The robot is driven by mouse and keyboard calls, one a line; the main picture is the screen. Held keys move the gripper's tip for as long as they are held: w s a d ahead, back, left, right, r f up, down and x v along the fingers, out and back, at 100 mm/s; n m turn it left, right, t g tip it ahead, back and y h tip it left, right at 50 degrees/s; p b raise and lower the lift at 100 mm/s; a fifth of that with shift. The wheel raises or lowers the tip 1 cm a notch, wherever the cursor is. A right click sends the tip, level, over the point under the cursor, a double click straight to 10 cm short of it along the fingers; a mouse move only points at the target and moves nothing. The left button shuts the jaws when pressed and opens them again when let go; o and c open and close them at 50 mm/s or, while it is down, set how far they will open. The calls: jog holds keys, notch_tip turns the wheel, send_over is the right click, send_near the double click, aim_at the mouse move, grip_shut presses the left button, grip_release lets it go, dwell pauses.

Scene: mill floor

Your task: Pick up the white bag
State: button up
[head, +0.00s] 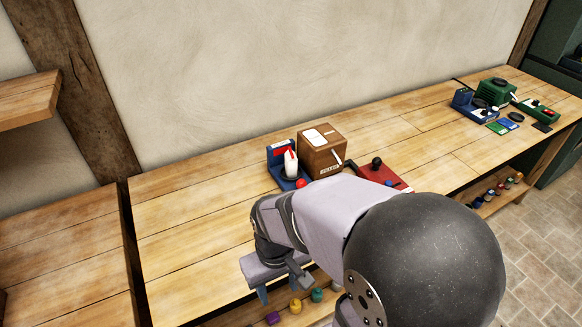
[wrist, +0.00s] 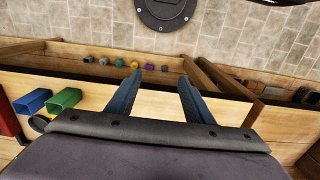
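A small white upright thing (head: 290,162), perhaps the white bag, stands on a blue device (head: 275,154) on the bench, left of a brown wooden box. It is too small to tell for sure that it is a bag. I see no white bag in the wrist view. My gripper (head: 283,290) is at the bench's front edge, nearer the camera than the white thing and well apart from it. In the wrist view my gripper (wrist: 158,77) has its two blue fingers apart with nothing between them, above the front edge and lower shelf.
The brown box (head: 322,150) and a red device (head: 382,174) stand beside the blue device. Green and blue devices (head: 496,92) are at the far right. Coloured pieces (wrist: 119,63) lie on the lower shelf. Blue (wrist: 33,101) and green (wrist: 65,99) boxes show in the wrist view. The bench's left is clear.

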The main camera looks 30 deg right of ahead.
notch_tip(320, 180, up, 3)
jog(key=m+t+h, duration=0.1)
jog(key=m+t, duration=0.2)
jog(key=t, duration=0.1)
send_over(291, 157)
jog(key=s, duration=0.3)
jog(key=shift+w+a+p+x, duration=0.15)
jog(key=shift+p+x, duration=0.95)
jog(key=shift+x, duration=0.65)
jog(key=shift+w+a+p+x, duration=0.15)
jog(key=shift+p+x, duration=0.95)
jog(key=shift+x, duration=0.65)
jog(key=shift+r, duration=0.1)
grip_shut()
